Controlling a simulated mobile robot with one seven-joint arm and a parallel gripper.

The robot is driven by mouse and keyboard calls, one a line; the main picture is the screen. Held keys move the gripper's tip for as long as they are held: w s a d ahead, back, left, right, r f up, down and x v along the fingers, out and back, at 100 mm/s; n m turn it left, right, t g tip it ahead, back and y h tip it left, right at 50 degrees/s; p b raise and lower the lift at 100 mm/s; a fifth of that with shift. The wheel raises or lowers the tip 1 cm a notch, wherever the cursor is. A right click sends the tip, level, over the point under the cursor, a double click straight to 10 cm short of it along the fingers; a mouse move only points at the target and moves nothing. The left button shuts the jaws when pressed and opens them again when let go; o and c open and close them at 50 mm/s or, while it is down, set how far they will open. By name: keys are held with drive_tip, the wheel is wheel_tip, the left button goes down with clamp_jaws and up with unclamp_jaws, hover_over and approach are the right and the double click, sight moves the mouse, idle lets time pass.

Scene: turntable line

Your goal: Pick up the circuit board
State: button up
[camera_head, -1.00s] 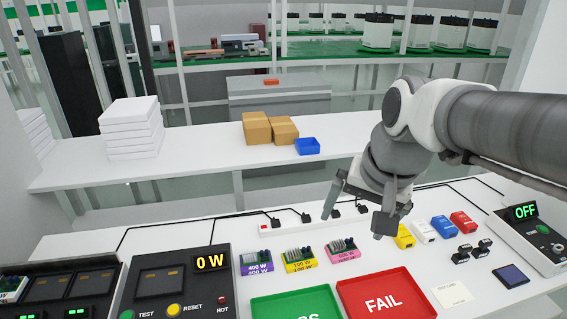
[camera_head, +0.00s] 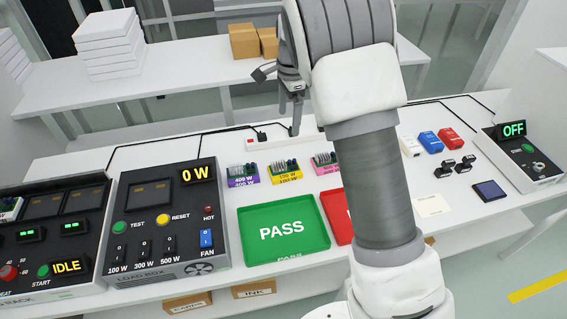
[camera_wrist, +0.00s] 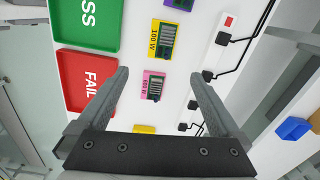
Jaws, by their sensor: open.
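Three circuit boards in coloured holders stand in a row on the white bench: purple 400 W (camera_head: 243,175), yellow 100 W (camera_head: 285,171) and pink 600 W (camera_head: 325,162). The pink one is partly hidden by my arm in the head view. In the wrist view the pink board (camera_wrist: 154,87) lies between my finger lines, with the yellow board (camera_wrist: 162,40) just beyond and the purple one (camera_wrist: 180,4) cut by the top edge. My gripper (camera_wrist: 160,74) is open and empty, above the boards and apart from them; it also shows in the head view (camera_head: 279,103).
A green PASS tray (camera_head: 283,252) and a red FAIL tray (camera_head: 336,228) lie in front of the boards. A load box (camera_head: 130,262) stands left. A power strip with plugs and black cables (camera_wrist: 222,38) runs behind. Coloured boxes (camera_head: 431,142) sit right.

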wheel_tip(320, 180, down, 3)
drive_tip(key=w+a, duration=0.1)
hover_over(284, 164)
drive_tip(key=shift+m, duration=0.4)
wheel_tip(284, 164, down, 11)
drive_tip(key=shift+f, duration=3.3)
drive_tip(key=c, duration=1.3)
drive_tip(key=shift+r, duration=0.1)
